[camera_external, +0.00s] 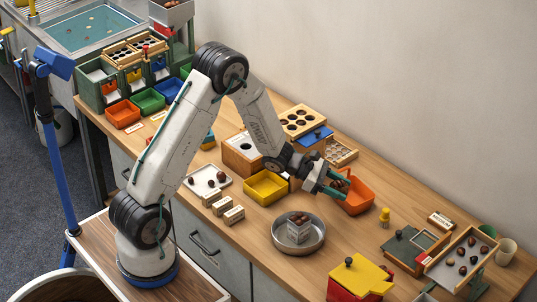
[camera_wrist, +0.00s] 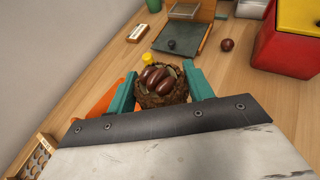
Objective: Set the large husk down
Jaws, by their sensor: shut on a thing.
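My gripper (camera_external: 335,184) is shut on the large husk (camera_wrist: 161,96), a brown, rough, open shell with several glossy dark chestnuts inside. In the wrist view, the teal fingers press its left and right sides. In the external view, the husk is partly hidden by the fingers and appears over or at the orange bin (camera_external: 359,199) on the wooden bench. The orange bin also shows at the left finger in the wrist view (camera_wrist: 99,106). I cannot tell whether the husk touches the bin or the bench.
A yellow bin (camera_external: 266,188) lies left of my gripper. A round metal pan (camera_external: 319,240) holding a small box of chestnuts stands in front. A yellow peg (camera_external: 384,217) stands to the right. A red box with a yellow lid (camera_external: 358,279) is nearer the front.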

